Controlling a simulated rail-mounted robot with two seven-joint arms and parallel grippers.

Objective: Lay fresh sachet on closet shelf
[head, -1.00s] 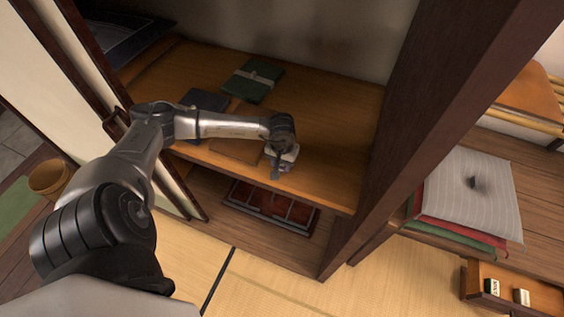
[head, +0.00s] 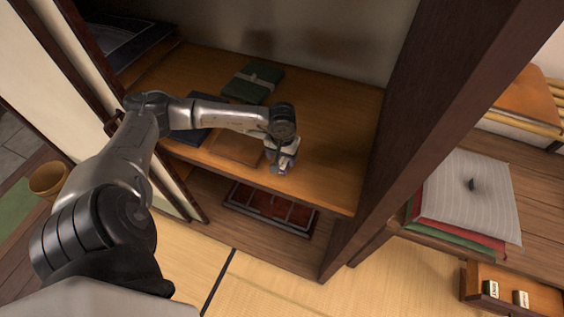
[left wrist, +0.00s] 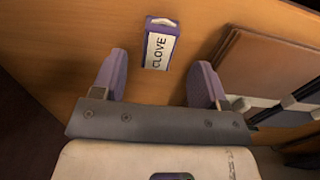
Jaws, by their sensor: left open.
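The sachet (left wrist: 161,43) is a small purple packet with a white label reading CLOVE. In the left wrist view it lies on the wooden closet shelf (left wrist: 70,30), with its lower end between the tips of my open left gripper (left wrist: 160,70). A gap shows between it and each finger. In the head view my left gripper (head: 281,164) is low over the front part of the closet shelf (head: 335,165); the sachet cannot be told clearly from the fingers there. My right gripper is not in view.
A brown flat folder (head: 238,148), a dark blue one (head: 196,134) and a green tied bundle (head: 253,82) lie left of the gripper. A thick dark post (head: 410,150) bounds the shelf at right. A tray (head: 270,207) sits below. The shelf's right part is clear.

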